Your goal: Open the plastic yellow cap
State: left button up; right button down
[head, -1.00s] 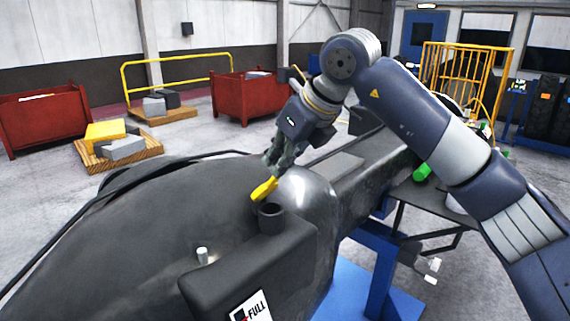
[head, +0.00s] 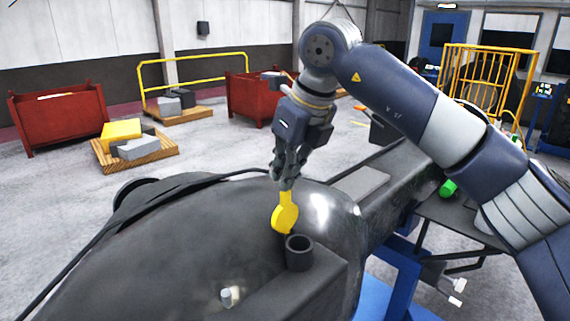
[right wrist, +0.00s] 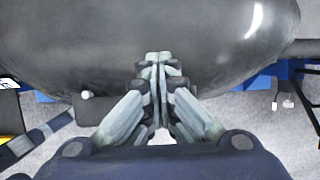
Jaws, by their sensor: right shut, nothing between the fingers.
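The yellow plastic cap (head: 285,213) is in the head view, off the black filler neck (head: 299,252), whose round mouth is uncovered. The cap stands nearly upright on the far left side of the neck, its rounded face showing. My right gripper (head: 284,184) is just above the cap, pointing down, its fingertips at the cap's upper end. Its fingers are shut with nothing between them; the right wrist view also shows the fingers (right wrist: 159,68) together. The cap cannot be made out in the right wrist view. My left gripper is not in view.
The neck rises from a dark block beside a big dark rounded casting (head: 170,245). A small pale peg (head: 226,296) stands left of the neck. A black cable runs along the casting's far edge. Red bins (head: 60,117) and pallets stand farther back on open floor.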

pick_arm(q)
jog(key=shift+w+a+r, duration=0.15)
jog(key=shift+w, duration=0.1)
pick_arm(e)
jog(key=shift+a+f+g+h, duration=0.1)
jog(key=shift+f+g+h, duration=0.2)
jog(key=shift+f, duration=0.25)
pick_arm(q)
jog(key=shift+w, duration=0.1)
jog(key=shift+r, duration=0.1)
pick_arm(e)
jog(key=shift+r, duration=0.1)
